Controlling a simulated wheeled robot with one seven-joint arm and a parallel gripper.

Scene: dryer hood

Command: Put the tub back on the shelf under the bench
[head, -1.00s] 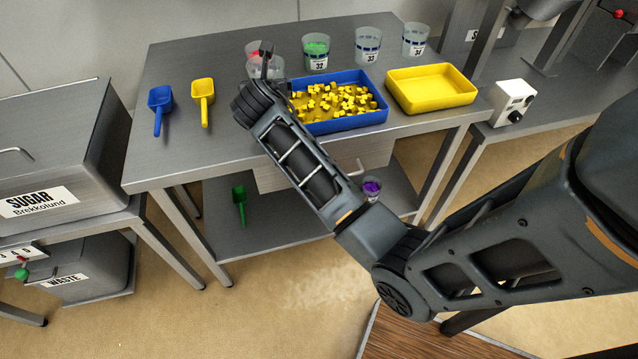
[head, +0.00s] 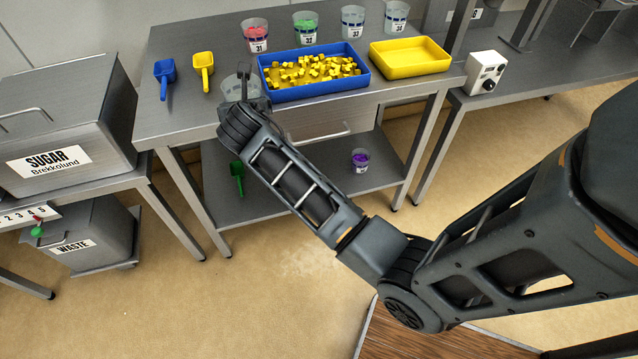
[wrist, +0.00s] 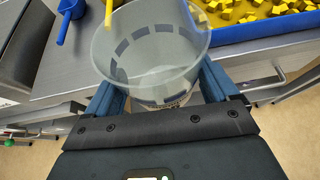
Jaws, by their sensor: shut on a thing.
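A clear, empty tub (wrist: 150,50) with a ring of blue dashes is in my gripper (wrist: 158,85), one finger on each side of it in the wrist view. In the head view the tub (head: 236,88) is at the front edge of the bench (head: 200,125), partly hidden behind my gripper (head: 246,90). I cannot tell whether it touches the bench top. The shelf (head: 300,183) under the bench holds a tub with purple contents (head: 360,160) on its right and a green scoop (head: 237,178) on its left. My arm hides part of the shelf.
A blue tray of yellow cubes (head: 313,92) and a yellow tray (head: 410,58) are on the bench. Tubs with red (head: 255,38) and green contents (head: 305,28) and two clear tubs stand behind. Blue (head: 164,75) and yellow scoops (head: 203,68) lie left. A drawer (head: 320,125) hangs beneath the top.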

